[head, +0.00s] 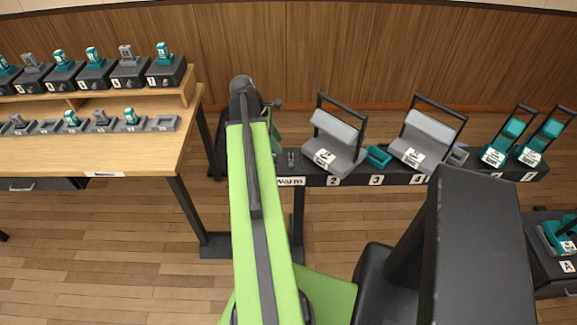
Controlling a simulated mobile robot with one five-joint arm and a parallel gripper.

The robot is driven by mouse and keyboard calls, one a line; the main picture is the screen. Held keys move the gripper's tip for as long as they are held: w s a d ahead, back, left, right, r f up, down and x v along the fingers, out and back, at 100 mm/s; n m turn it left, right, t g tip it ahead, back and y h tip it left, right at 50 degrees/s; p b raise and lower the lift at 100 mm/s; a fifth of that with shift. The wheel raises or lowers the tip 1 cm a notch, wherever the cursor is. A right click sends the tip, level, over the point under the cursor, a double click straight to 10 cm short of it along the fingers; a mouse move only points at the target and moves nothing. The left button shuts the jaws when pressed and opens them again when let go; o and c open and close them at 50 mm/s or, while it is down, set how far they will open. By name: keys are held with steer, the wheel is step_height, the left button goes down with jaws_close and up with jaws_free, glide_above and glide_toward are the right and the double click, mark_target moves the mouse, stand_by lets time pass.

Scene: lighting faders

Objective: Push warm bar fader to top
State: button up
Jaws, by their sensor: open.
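The warm label (290,181) is on the front of a long black console (335,181) right of my arm. A small grey and dark piece (291,158) stands just above that label. It is too small to tell whether it is the warm fader's knob or part of my gripper. My green arm reaches up the picture and folds down behind itself, with a green part (275,136) showing beside it. My gripper, open, is mostly hidden at that end, close to the warm position. I cannot see contact or the fader's height.
Grey tilted units with black handles (335,143) (426,140) and teal units (503,145) stand further right on the console. A wooden desk (95,150) with rows of small grey and teal devices is at left. Another dark unit (558,240) is at lower right.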

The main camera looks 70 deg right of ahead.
mark_target(290, 163)
steer(key=b+x, duration=0.7)
steer(key=x, duration=0.2)
steer(key=shift+f, duration=0.35)
steer(key=shift+s+d+f+b, duration=0.1)
steer(key=shift+s+f+b, duration=0.2)
steer(key=shift+f+b, duration=0.3)
steer(key=shift+r, duration=0.15)
steer(key=shift+c, duration=0.3)
jaws_close()
